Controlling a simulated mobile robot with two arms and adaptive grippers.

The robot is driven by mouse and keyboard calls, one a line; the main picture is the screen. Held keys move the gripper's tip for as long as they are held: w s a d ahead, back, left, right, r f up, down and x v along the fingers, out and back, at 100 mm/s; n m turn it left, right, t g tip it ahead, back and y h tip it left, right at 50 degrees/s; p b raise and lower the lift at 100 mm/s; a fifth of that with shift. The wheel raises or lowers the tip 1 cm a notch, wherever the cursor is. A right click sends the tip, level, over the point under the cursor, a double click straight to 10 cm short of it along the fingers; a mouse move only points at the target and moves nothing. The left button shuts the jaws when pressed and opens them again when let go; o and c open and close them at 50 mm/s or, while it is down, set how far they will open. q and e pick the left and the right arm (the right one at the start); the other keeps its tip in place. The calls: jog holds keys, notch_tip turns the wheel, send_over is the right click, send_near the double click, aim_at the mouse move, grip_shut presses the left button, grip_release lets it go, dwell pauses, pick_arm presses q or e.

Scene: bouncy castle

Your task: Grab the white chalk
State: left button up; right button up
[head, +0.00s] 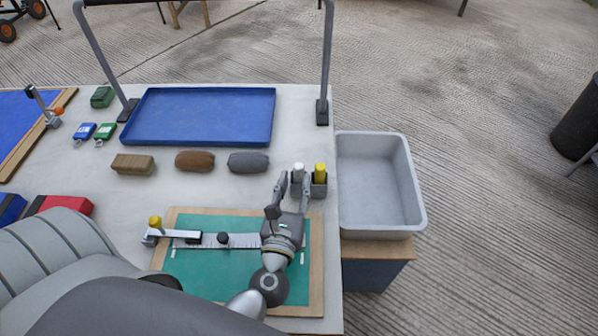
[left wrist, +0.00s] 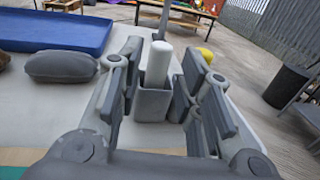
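The white chalk (head: 298,168) is a short white stick standing upright beside a yellow chalk (head: 320,170), near the table's right edge. In the left wrist view the white chalk (left wrist: 158,62) rises from a grey holder (left wrist: 153,104). My left gripper (head: 293,186) is open, with one finger on each side of the white chalk and its holder. In the left wrist view its fingers (left wrist: 160,75) show gaps on both sides of the chalk. The right finger partly hides the yellow chalk (left wrist: 205,53). My right gripper is not in view.
A grey bin (head: 380,185) stands just right of the table edge. A blue tray (head: 203,116) lies behind. A dark grey lump (head: 248,162) and two brown ones lie left of the holder. A green board (head: 200,272) with a ruler lies under my left arm.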

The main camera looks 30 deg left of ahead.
aim_at(298, 174)
pick_arm(q)
jog(key=p+x, duration=0.1)
jog(key=x, duration=0.1)
jog(key=shift+w, duration=0.3)
jog(key=shift+x, duration=1.1)
jog(key=shift+w+a+f+p, duration=0.15)
jog(key=shift+w+p, duration=0.15)
jog(key=c, duration=0.6)
pick_arm(e)
jog(key=shift+w+a+r, duration=0.2)
jog(key=shift+w+r, duration=0.25)
jog(key=shift+w, duration=0.05)
jog(key=shift+w+a+r, duration=0.2)
jog(key=shift+w+r, duration=0.25)
jog(key=shift+w, duration=0.05)
